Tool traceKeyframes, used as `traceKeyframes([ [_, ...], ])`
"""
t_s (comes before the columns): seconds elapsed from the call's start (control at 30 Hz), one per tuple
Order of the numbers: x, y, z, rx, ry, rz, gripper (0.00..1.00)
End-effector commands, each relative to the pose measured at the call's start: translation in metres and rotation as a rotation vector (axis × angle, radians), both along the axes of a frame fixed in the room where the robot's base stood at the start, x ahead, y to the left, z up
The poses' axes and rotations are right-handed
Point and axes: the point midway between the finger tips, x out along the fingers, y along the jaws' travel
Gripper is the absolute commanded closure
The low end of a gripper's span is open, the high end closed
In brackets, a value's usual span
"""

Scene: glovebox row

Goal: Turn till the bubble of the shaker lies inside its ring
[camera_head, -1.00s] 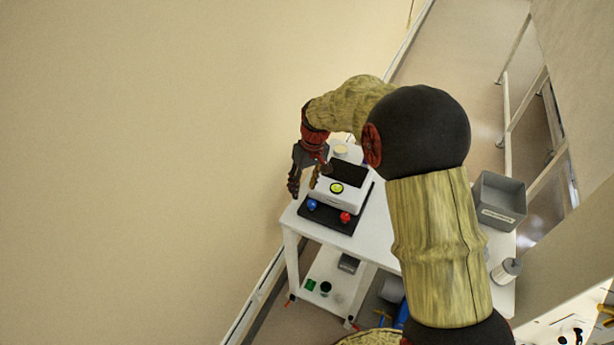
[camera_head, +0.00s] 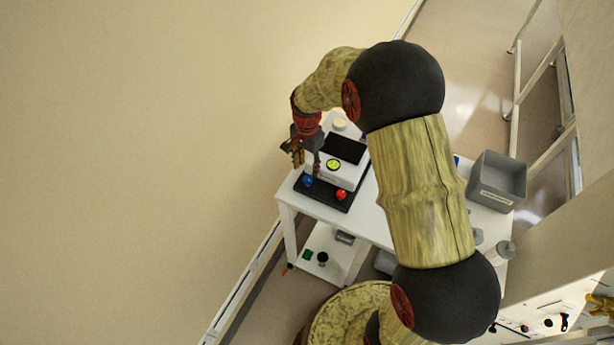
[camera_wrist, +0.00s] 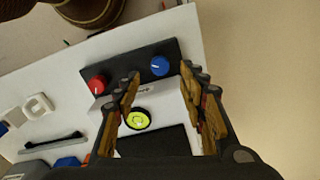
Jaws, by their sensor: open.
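The shaker is a white unit (camera_head: 349,182) with a dark top panel (camera_head: 346,148) and a black base (camera_head: 325,199) on a white table. Its round yellow-green bubble level (camera_head: 333,165) also shows in the wrist view (camera_wrist: 137,119); the bubble's place against the ring is too small to tell. A blue knob (camera_wrist: 159,66) and a red knob (camera_wrist: 97,84) sit on the base. My gripper (camera_wrist: 161,73) is open and empty.
A grey bin (camera_head: 497,181) stands at the table's right end. A pale round jar (camera_head: 339,124) is behind the shaker. A lower shelf (camera_head: 325,262) holds small items.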

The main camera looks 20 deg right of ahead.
Motion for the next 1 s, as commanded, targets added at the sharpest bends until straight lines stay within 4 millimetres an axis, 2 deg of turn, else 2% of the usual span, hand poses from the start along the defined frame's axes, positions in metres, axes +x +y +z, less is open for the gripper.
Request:
traceKeyframes([
  [0.2,-0.001,0.0,-0.036,0.001,0.003,0.002,0.58],
  [0.4,0.0,0.0,-0.057,0.0,0.001,0.002,0.58],
  [0.77,0.0,0.0,-0.063,0.0,0.0,0.003,0.58],
  [1.0,0.0,0.0,-0.063,0.0,0.0,0.003,0.71],
])
